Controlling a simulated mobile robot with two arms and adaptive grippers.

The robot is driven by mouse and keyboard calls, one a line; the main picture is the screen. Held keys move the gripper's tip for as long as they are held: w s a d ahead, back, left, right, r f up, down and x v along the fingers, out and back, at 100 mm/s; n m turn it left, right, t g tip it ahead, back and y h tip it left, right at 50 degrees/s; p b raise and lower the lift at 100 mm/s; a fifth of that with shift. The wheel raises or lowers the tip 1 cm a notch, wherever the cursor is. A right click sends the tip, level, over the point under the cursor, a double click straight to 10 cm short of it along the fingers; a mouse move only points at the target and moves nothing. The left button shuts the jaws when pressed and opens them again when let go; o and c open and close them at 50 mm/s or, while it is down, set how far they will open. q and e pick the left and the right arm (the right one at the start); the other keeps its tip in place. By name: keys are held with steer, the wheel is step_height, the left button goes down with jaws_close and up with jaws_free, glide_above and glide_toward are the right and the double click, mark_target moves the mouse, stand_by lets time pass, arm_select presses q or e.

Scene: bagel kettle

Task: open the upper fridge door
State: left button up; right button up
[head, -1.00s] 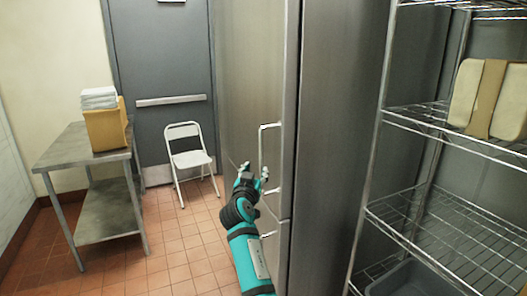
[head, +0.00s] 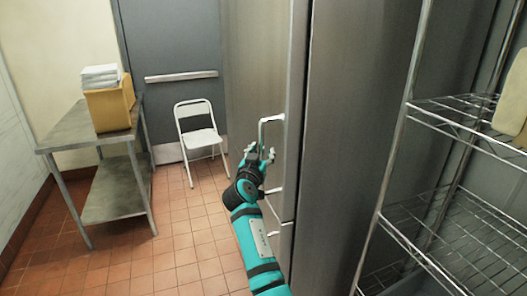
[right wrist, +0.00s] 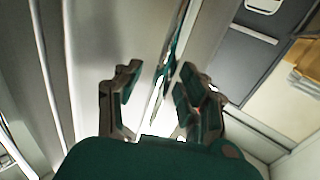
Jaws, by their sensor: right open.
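The upper fridge door (head: 258,75) is a tall brushed-steel panel in the middle of the head view and looks shut. Its handle (head: 271,119) is a silver bracket-shaped bar near the door's right edge. My right gripper (head: 259,152) is at the handle, its fingers overlapping the bar and hiding its middle. In the right wrist view my right gripper (right wrist: 158,92) is open, fingers apart. A narrow shiny strip, apparently the handle (right wrist: 163,75), shows between the fingers. I cannot tell whether they touch it. My left gripper is not in view.
A lower handle (head: 281,227) sits below the upper one. A wire shelf rack (head: 462,118) stands close on the right. A white folding chair (head: 198,137) and a steel table (head: 75,135) stand on the left, with clear tiled floor (head: 185,262) in front.

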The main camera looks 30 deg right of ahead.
steer(key=shift+a, duration=0.15)
steer(key=shift+c, duration=0.6)
jaws_close()
steer(key=shift+w+d+f, duration=0.15)
steer(key=shift+d, duration=0.05)
